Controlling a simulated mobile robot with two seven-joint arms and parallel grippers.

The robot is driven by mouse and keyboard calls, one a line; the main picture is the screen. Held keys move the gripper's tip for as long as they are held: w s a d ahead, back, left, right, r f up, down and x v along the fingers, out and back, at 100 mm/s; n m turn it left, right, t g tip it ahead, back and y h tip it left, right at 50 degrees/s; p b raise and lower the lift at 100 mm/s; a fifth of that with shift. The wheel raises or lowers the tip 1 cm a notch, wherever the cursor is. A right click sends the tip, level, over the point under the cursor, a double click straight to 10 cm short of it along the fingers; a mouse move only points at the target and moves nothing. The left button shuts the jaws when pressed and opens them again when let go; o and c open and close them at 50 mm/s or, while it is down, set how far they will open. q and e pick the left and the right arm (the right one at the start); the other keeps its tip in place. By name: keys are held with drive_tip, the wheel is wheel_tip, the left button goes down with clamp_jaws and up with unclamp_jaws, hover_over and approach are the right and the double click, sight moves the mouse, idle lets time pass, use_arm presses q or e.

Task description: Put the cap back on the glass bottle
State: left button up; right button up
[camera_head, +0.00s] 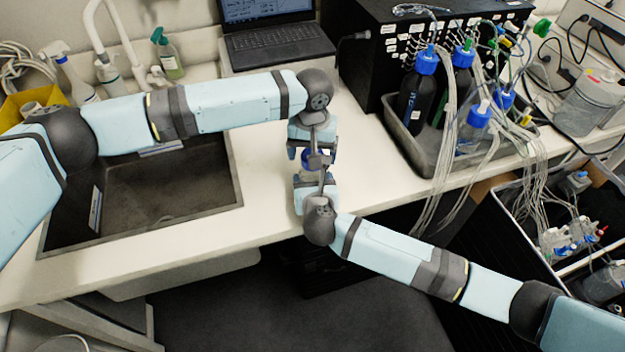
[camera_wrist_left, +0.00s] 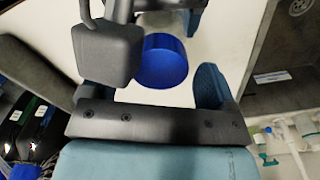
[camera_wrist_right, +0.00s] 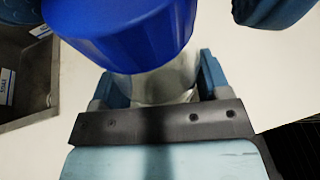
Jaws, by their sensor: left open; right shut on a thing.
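The glass bottle (camera_wrist_right: 168,82) is clear and stands between the fingers of my right gripper (camera_wrist_right: 158,88), which is shut on it. The blue cap (camera_wrist_right: 125,32) is at the bottle's mouth; whether it is seated or loose I cannot tell. The cap also shows in the left wrist view (camera_wrist_left: 162,62), between the spread fingers of my left gripper (camera_wrist_left: 150,88), which is open with gaps beside the cap. In the head view my left gripper (camera_head: 312,152) and right gripper (camera_head: 313,184) meet over the counter, and the wrists hide most of the bottle.
A dark sink (camera_head: 165,190) lies left of the grippers. A laptop (camera_head: 265,35) is behind. A grey tray (camera_head: 425,150) with blue-capped bottles and tubing stands to the right. Spray bottles (camera_head: 168,58) stand at the back left. Bare counter (camera_head: 365,165) lies right of the grippers.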

use_arm(q)
wheel_tip(320, 180, up, 4)
drive_tip(key=shift+f, duration=0.2)
drive_tip(key=shift+c, duration=0.5)
drive_tip(key=shift+s+d+r+n, duration=0.15)
drive_tip(key=shift+d+r+n, duration=0.2)
drive_tip(key=shift+n, duration=0.65)
drive_tip(key=n, duration=0.1)
drive_tip(key=r+n, duration=0.1)
drive_tip(key=n, duration=0.1)
drive_tip(key=shift+r, duration=0.15)
drive_tip(key=n, duration=0.1)
drive_tip(key=r+n, duration=0.1)
drive_tip(key=n, duration=0.2)
drive_tip(key=shift+a+r+n, duration=0.2)
drive_tip(key=shift+a+n, duration=0.15)
drive_tip(key=shift+n, duration=0.05)
drive_tip(key=shift+f, duration=4)
